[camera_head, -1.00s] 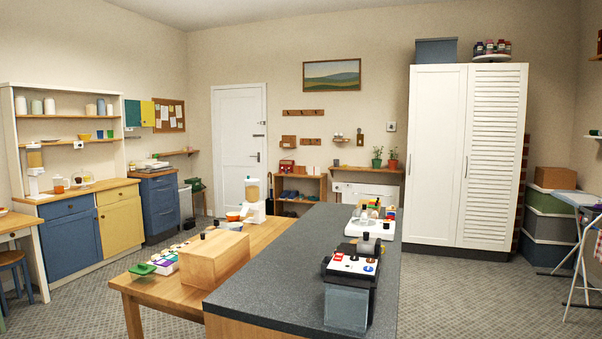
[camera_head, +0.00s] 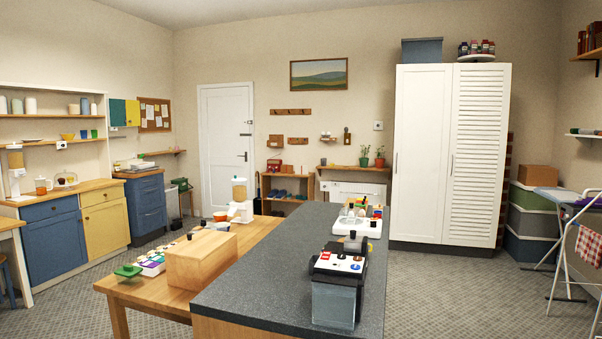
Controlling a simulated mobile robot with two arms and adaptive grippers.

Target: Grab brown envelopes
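I cannot make out any brown envelopes in the head view. Neither of my grippers is in view. A small brown holder (camera_head: 275,141) hangs on the back wall right of the white door, but its contents are too small to tell. A brown cardboard box (camera_head: 538,175) sits on stacked bins at the right. A pale wooden box (camera_head: 201,259) stands on the wooden table.
A dark counter (camera_head: 255,275) fills the near middle, joined by a wooden table (camera_head: 130,290). A white wardrobe (camera_head: 450,155) stands behind. A drying rack (camera_head: 566,235) is at the right. Open carpet (camera_head: 440,295) lies right of the counter.

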